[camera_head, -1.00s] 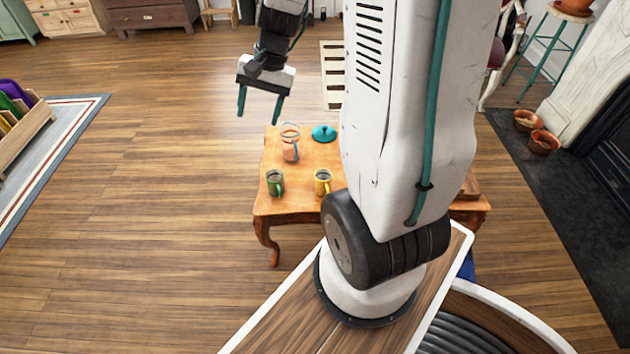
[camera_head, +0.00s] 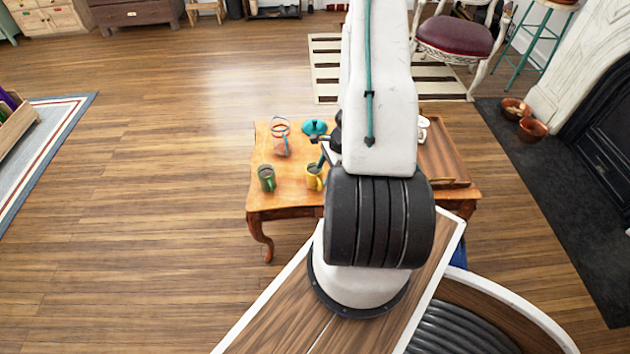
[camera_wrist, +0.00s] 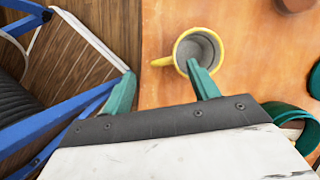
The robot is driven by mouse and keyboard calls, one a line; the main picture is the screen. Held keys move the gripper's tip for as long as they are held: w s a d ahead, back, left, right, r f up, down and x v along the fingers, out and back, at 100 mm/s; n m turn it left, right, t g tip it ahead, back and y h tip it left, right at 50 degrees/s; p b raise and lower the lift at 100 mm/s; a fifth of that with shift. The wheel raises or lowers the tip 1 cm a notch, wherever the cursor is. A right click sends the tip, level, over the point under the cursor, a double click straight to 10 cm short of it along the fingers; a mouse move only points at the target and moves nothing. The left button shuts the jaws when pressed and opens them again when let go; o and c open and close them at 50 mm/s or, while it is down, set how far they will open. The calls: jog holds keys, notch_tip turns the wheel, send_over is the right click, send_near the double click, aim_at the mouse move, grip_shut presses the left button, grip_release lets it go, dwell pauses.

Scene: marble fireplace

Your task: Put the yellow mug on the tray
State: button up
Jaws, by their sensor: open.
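The yellow mug (camera_head: 313,180) stands upright near the front edge of the wooden table. In the wrist view the mug (camera_wrist: 189,40) looks empty, with its handle pointing left. My gripper (camera_wrist: 160,75) is open above it, with its right finger overlapping the mug's near rim and its left finger past the table edge. I cannot tell whether the finger touches the mug. In the head view my arm hides most of the gripper. The wooden tray (camera_head: 446,158) lies on the table's right side, partly hidden behind my arm.
A green mug (camera_head: 266,178) stands left of the yellow mug. Behind them are a pinkish jug (camera_head: 281,143) and a teal lidded item (camera_head: 315,127). A white object (camera_head: 423,122) shows at the tray's left side, partly hidden. The tray's visible middle is bare.

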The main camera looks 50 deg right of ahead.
aim_at(319, 182)
jog(key=x, duration=0.6)
jog(key=shift+d+f, duration=0.1)
jog(key=shift+f, duration=0.1)
jog(key=shift+c, duration=0.3)
jog(key=c, duration=1.2)
jog(key=shift+c, duration=0.2)
